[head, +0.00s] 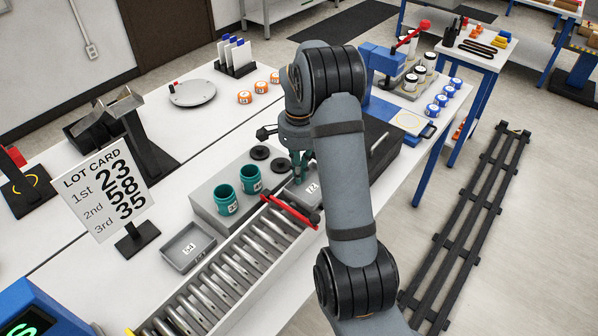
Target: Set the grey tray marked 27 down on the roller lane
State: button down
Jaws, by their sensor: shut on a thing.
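My gripper (301,165) is shut on a grey tray (299,194) with a white number label, which looks like 27 seen at an angle. The tray is beyond the upper right end of the roller lane, past the red bar; I cannot tell whether it touches anything below. My arm hides its right side. The roller lane (191,311) runs from lower left to upper right, with bare metal rollers. A second grey tray (188,247), with a different number, lies on the table left of the lane.
A red bar (289,212) crosses the lane's upper end. Two teal jars (226,200) stand on a grey block beside the lane, with black lids (260,153) behind. Orange-lidded jars (245,97) are further back.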

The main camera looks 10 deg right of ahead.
jog(key=shift+f+b, duration=0.5)
jog(key=shift+f, duration=0.05)
